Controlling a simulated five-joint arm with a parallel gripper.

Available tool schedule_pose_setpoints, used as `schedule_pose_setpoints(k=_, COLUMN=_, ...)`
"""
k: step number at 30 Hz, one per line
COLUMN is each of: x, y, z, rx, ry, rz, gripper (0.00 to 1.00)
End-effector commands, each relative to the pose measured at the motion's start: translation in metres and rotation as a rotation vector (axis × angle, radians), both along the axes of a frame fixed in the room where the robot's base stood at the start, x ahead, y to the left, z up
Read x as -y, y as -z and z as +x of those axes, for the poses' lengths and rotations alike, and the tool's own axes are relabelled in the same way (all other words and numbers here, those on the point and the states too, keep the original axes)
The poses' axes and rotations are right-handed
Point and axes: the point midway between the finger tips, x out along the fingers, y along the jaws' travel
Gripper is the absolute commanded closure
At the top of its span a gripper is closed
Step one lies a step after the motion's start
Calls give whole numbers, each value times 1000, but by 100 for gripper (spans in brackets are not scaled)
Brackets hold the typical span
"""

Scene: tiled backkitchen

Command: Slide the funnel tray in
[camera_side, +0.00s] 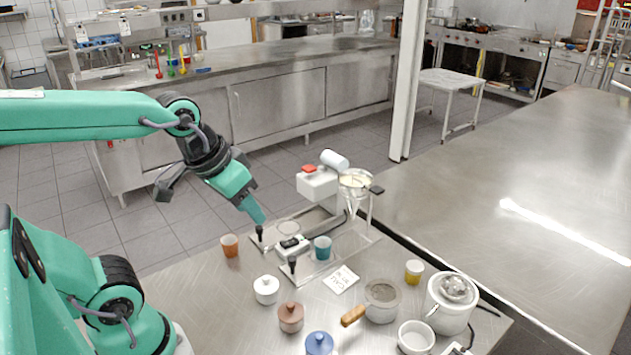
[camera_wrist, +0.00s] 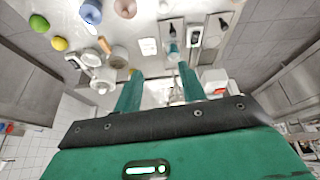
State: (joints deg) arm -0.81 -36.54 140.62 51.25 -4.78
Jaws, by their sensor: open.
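The left slide has an upright black knob (camera_side: 260,232), the right slide another black knob (camera_side: 292,264).
An orange cup (camera_side: 230,246) stands left of the left slide. White, brown and blue lidded jars (camera_side: 290,317) stand in front. A card (camera_side: 341,279), a wooden-handled pan (camera_side: 381,301), a yellow cup (camera_side: 414,271) and a white cooker (camera_side: 450,302) are to the right.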

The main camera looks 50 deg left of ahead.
Motion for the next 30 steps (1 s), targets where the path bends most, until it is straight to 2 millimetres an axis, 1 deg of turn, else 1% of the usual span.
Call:
schedule_pose_setpoints(k=8, x=-8, y=20, z=33, rx=-114, ry=-166, rz=-57, gripper=60)
schedule_pose_setpoints(k=14, x=-14, y=40, z=58, rx=-195, ry=-294, rz=-93, gripper=60)
schedule_pose_setpoints(k=20, x=-22, y=66, z=80, rx=-274, ry=-427, rz=-121, gripper=60)
schedule_pose_setpoints(k=24, x=-27, y=87, z=94, rx=-328, ry=-518, rz=-136, gripper=60)
schedule_pose_setpoints(k=30, x=-34, y=113, z=108, rx=-387, ry=-626, rz=-149, gripper=60)
